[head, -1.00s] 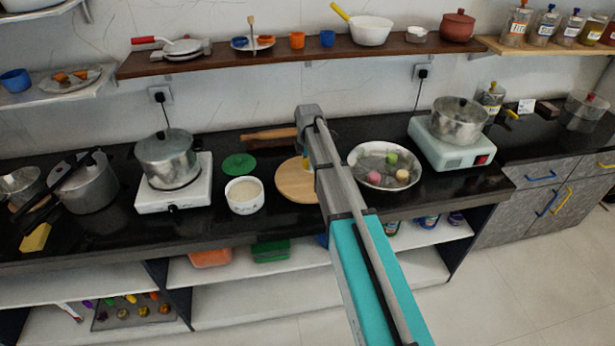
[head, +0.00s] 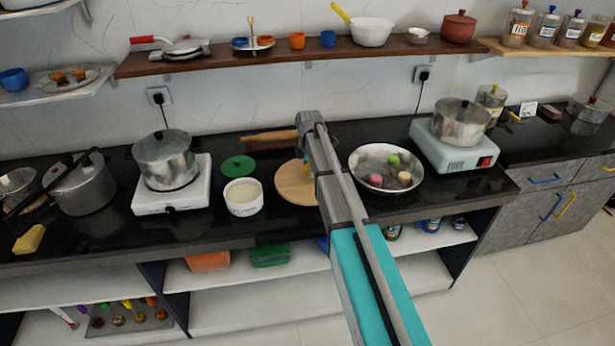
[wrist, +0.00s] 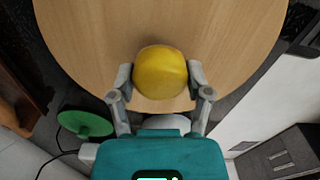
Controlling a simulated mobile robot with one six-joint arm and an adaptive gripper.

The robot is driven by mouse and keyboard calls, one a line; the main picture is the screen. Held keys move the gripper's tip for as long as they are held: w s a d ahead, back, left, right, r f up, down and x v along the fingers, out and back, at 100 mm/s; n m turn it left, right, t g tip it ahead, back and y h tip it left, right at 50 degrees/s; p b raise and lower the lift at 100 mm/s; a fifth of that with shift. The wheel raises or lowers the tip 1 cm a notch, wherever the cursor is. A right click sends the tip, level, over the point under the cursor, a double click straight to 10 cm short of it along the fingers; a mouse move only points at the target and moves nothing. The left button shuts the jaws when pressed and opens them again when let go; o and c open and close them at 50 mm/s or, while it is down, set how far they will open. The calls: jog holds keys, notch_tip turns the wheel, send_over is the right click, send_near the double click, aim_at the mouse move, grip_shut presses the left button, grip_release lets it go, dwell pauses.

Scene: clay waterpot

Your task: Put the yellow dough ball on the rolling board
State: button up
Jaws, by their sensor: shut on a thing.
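The yellow dough ball (wrist: 160,72) is between the two fingers of my gripper (wrist: 160,79) in the wrist view, and the gripper is shut on it. The round wooden rolling board (wrist: 90,32) fills the background behind the ball. In the head view the board (head: 289,187) lies on the black counter, partly hidden by my arm. I cannot tell whether the ball touches the board.
A steel plate (head: 358,181) with green, pink and pale orange balls stands right of the board. A white bowl (head: 243,200) and a green lid (head: 238,166) are to the left. A wooden rolling pin (head: 268,138) lies behind the board. Stoves with pots stand on both sides.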

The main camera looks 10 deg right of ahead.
jog(key=shift+f+b, duration=0.55)
jog(key=shift+f, duration=0.3)
jog(key=shift+f, duration=0.2)
jog(key=o, duration=1)
jog(key=shift+r, duration=0.1)
jog(key=shift+r, duration=0.1)
notch_tip(320, 180, up, 12)
jog(key=p, duration=1.2)
jog(key=shift+s+a+m, duration=0.1)
jog(key=shift+s+m, duration=3.25)
jog(key=shift+s, duration=1.5)
jog(key=shift+s+d+m, duration=0.1)
jog(key=shift+s+m, duration=3.3)
jog(key=shift+s, duration=1.5)
jog(key=shift+s+a+m, duration=0.1)
jog(key=shift+s+m, duration=3.25)
jog(key=shift+s, duration=1.5)
